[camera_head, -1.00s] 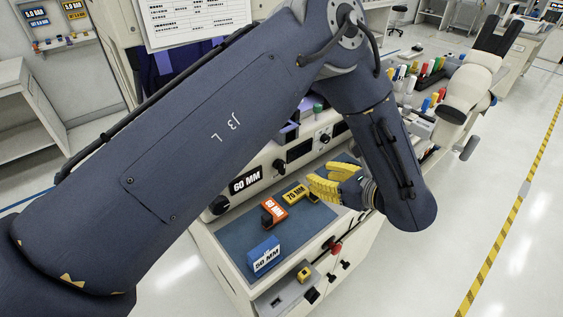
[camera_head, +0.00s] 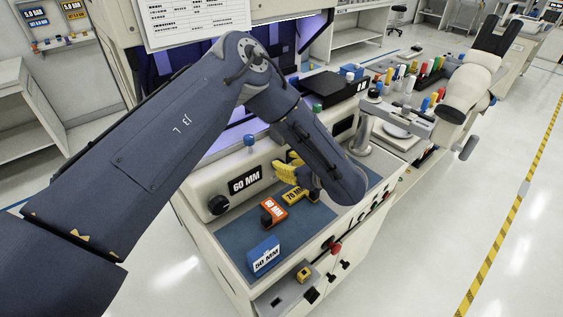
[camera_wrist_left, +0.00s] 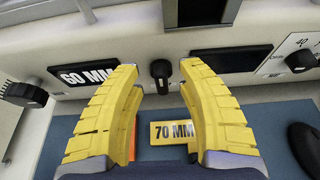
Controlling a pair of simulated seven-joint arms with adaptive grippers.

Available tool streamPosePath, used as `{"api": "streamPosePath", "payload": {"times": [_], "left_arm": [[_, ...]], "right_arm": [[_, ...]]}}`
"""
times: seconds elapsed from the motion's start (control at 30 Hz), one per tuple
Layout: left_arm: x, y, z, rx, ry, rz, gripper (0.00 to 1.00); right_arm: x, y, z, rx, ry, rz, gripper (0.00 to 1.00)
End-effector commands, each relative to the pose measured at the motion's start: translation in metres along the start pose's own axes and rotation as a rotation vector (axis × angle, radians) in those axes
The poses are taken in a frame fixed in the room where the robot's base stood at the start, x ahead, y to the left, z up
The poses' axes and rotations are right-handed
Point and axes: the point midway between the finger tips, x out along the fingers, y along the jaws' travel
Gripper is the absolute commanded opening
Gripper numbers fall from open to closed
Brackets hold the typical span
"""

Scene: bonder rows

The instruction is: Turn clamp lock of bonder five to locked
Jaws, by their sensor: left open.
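A small black lever knob (camera_wrist_left: 160,75) sits on the cream front panel of the machine in the left wrist view. It points roughly downward, and its marking is not readable. My left gripper (camera_wrist_left: 163,80) is open, with its yellow ribbed fingers spread to either side of the knob and nothing between them. I cannot tell how far the fingertips are from the panel. In the head view the left gripper (camera_head: 289,170) is by the panel, right of the 60 MM label (camera_head: 245,180), and the knob is hidden. No bonder number is readable. My right gripper is out of view.
Orange (camera_head: 272,211), yellow 70 MM (camera_head: 293,196) and blue 50 MM (camera_head: 264,256) blocks lie on the blue mat (camera_head: 232,236) below the panel. A round black knob (camera_head: 219,204) is at left. A white microscope-like instrument (camera_head: 468,88) stands at right. The right aisle is clear.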

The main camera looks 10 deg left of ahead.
Motion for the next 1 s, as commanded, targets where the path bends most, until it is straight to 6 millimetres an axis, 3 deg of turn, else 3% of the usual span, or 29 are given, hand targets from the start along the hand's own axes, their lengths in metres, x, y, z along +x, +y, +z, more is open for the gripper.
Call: {"api": "streamPosePath", "payload": {"times": [0.3, 0.73, 1.0], "left_arm": [[0.026, 0.0, 0.0, 0.001, 0.0, 0.001, 0.38], [0.029, 0.0, 0.0, 0.001, 0.0, 0.0, 0.39], [0.029, 0.0, 0.0, 0.001, 0.0, 0.0, 0.07]], "right_arm": [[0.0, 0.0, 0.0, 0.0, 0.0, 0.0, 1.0], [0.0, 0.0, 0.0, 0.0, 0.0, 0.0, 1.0], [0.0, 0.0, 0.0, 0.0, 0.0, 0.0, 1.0]]}}
